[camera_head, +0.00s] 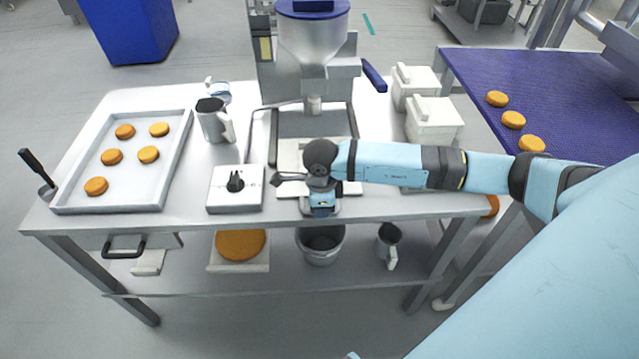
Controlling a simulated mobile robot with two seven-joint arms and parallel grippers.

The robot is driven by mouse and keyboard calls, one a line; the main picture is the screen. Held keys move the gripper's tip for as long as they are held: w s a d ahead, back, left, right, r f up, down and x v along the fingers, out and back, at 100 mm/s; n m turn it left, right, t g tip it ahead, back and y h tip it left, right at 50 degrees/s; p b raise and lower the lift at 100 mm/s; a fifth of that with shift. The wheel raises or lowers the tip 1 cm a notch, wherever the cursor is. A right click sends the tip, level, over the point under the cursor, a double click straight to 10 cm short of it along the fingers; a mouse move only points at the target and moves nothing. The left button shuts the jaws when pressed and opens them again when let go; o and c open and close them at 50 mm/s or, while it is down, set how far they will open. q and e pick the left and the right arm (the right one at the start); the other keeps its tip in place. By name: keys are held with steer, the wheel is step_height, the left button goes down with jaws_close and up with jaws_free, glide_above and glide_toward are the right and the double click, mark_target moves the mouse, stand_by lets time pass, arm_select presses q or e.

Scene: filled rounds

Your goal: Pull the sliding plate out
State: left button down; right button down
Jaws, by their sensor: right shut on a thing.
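The filling machine (315,45) has a steel hopper and a blue lid, and it stands at the back middle of the steel table. The pale sliding plate (289,160) lies low in the frame under its nozzle and reaches toward the table's front edge. My right gripper (321,210) points down at the front of the plate, near the table edge, and is shut on it. My wrist and forearm hide the middle of the plate and the grasp itself. My left gripper is not in view.
A control box (235,188) with a black knob sits just left of the plate. A tray (180,165) of orange rounds and a steel jug (214,122) stand farther left. White containers (434,122) are on the right. A bucket (320,246) stands below the front edge.

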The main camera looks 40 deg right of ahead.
steer(key=s+a, duration=0.1)
steer(key=s, duration=0.1)
steer(key=s+a, duration=0.1)
steer(key=shift+s+a, duration=0.2)
steer(key=shift+s, duration=0.2)
steer(key=shift+f, duration=0.1)
steer(key=c, duration=1.1)
jaws_free()
steer(key=shift+s, duration=0.1)
